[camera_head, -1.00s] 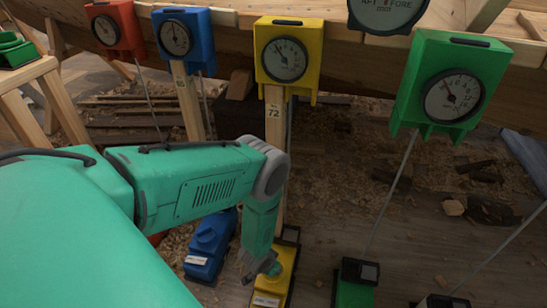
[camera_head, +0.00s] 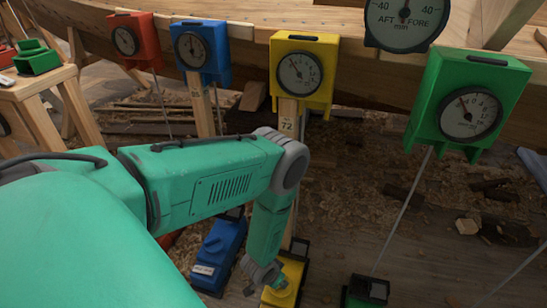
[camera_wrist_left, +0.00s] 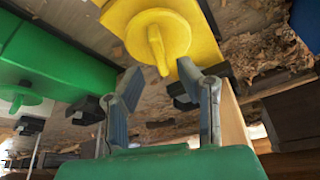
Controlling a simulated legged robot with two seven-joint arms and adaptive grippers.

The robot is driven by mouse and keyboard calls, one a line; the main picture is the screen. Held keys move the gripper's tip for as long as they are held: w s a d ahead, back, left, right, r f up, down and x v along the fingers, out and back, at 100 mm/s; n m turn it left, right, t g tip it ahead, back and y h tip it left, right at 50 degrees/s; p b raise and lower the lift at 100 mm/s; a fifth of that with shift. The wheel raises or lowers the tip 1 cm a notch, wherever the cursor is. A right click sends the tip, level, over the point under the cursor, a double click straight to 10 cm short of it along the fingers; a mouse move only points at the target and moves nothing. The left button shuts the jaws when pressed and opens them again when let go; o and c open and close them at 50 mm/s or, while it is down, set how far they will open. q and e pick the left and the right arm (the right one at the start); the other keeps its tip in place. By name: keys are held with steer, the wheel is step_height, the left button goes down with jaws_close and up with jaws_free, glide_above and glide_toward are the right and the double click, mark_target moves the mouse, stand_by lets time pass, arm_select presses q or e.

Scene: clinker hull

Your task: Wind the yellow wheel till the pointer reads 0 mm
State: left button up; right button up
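The yellow wheel (camera_wrist_left: 157,38), a round knob with a raised grip bar, sits on a yellow base in the left wrist view. My left gripper (camera_wrist_left: 160,82) is open, its two fingers apart just short of the grip bar; I cannot tell whether they touch it. In the head view my left gripper (camera_head: 266,277) is over the yellow base (camera_head: 291,271) and partly hides it. The yellow dial box (camera_head: 303,71) stands above on a wooden post; its pointer leans to the upper left, and the exact reading is too small to tell. My right gripper is not in view.
Red (camera_head: 130,40), blue (camera_head: 201,52) and green (camera_head: 469,104) dial boxes line the wooden hull. A grey AFT/FORE dial (camera_head: 404,20) hangs at the top. A blue base (camera_head: 218,252) and a green base (camera_head: 364,293) flank the yellow one. Wood scraps litter the floor.

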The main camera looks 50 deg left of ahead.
arm_select(q)
steer(key=v, duration=0.7)
steer(key=shift+r, duration=0.3)
steer(key=shift+s, duration=0.1)
